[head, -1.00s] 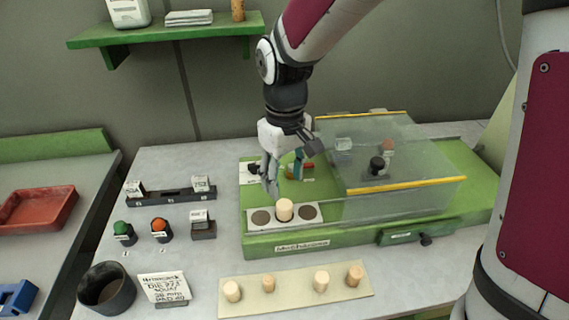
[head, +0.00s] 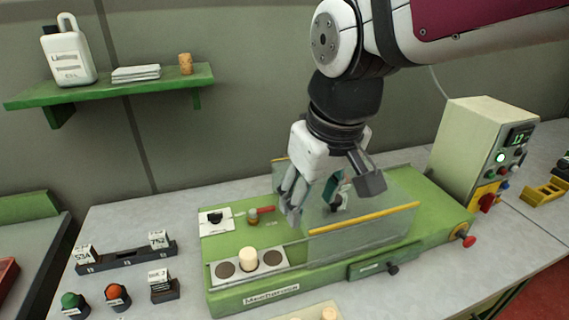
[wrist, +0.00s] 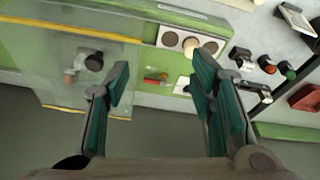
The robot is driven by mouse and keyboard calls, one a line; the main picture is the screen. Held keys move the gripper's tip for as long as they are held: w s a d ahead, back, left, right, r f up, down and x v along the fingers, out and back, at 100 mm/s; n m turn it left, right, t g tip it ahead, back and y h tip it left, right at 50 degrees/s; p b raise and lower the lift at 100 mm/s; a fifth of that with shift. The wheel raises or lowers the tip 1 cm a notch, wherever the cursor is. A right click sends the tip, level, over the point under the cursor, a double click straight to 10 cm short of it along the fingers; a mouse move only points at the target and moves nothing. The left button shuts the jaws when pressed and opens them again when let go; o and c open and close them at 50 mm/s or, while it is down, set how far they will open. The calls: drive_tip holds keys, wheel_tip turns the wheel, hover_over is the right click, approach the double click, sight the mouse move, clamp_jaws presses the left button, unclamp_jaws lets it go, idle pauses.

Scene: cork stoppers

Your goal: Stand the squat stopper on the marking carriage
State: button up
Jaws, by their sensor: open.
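A pale cork stopper (head: 248,258) stands upright on the middle spot of a light plate (head: 279,259) with dark round spots, at the front left of the green machine (head: 225,300). The plate (wrist: 170,40) and the stopper (wrist: 190,46) also show at the top of the wrist view. I cannot tell for sure whether this stopper is the squat one. My gripper (head: 312,200) is open and empty, raised behind and to the right of the stopper, by the clear cover (head: 350,235). In the wrist view my open fingers (wrist: 160,72) have nothing between them.
The cover with yellow edges stands right of the plate. A strip (head: 308,311) with stoppers is cut off at the bottom. A control box (head: 470,150) stands at right.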

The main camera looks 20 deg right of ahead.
drive_tip(key=s+d+r+m+t, duration=0.1)
drive_tip(key=s+d+m+t, duration=0.1)
drive_tip(key=s, duration=0.5)
drive_tip(key=shift+s+d, duration=0.15)
drive_tip(key=shift+d, duration=0.65)
